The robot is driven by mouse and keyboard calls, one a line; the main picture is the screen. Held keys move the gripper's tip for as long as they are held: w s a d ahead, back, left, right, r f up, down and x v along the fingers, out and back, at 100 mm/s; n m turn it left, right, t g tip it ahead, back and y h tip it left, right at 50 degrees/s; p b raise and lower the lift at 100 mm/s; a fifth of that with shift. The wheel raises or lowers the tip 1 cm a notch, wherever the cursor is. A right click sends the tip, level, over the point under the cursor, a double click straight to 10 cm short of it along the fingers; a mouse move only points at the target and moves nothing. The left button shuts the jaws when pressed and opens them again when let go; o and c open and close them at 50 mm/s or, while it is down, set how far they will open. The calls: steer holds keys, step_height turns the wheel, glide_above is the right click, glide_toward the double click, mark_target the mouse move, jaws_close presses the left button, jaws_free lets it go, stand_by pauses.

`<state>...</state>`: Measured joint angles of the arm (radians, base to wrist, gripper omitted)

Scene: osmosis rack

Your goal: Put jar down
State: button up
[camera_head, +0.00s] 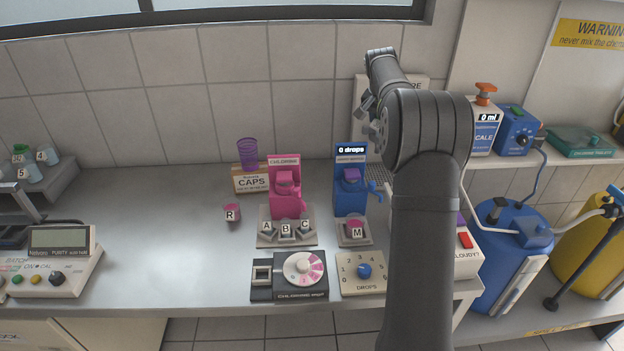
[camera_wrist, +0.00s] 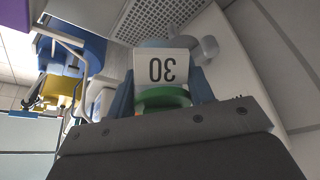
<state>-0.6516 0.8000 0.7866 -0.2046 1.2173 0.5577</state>
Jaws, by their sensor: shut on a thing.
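A jar (camera_wrist: 161,68) with a green lid and a white label reading "30" is in the wrist view, its label upside down in the picture. My gripper (camera_wrist: 160,88) is shut on this jar. The jar's lower end and what lies directly under it are hard to make out. In the head view my arm reaches toward the back wall, right of the blue dispenser, and hides the jar and most of the gripper. A perforated grey plate (camera_wrist: 158,18) shows beyond the jar in the wrist view.
A pink dispenser (camera_head: 286,195) and blue dispenser (camera_head: 350,190) stand mid-bench. A pink jar marked R (camera_head: 232,213) and a CAPS box (camera_head: 251,182) are to their left. Jars (camera_head: 38,163) stand on a rack at far left. The bench (camera_head: 150,220) is clear left of jar R.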

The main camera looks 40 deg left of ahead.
steer(key=s+a+f, duration=0.1)
steer(key=s+a, duration=0.2)
steer(key=a, duration=0.4)
steer(key=s+a+f, duration=0.1)
steer(key=s+a, duration=0.1)
steer(key=a, duration=0.5)
steer(key=shift+m+h, duration=0.3)
steer(key=shift+m, duration=0.6)
steer(key=shift+s+a+f, duration=0.65)
steer(key=shift+a+f, duration=0.35)
steer(key=shift+f, duration=2)
steer(key=shift+s+a+f, duration=0.65)
steer(key=shift+a+f, duration=0.4)
steer(key=shift+f, duration=2)
steer(key=shift+s+a+f, duration=0.65)
steer(key=shift+a+f, duration=0.35)
steer(key=shift+f, duration=2)
steer(key=shift+f, duration=0.1)
steer(key=o, duration=1.1)
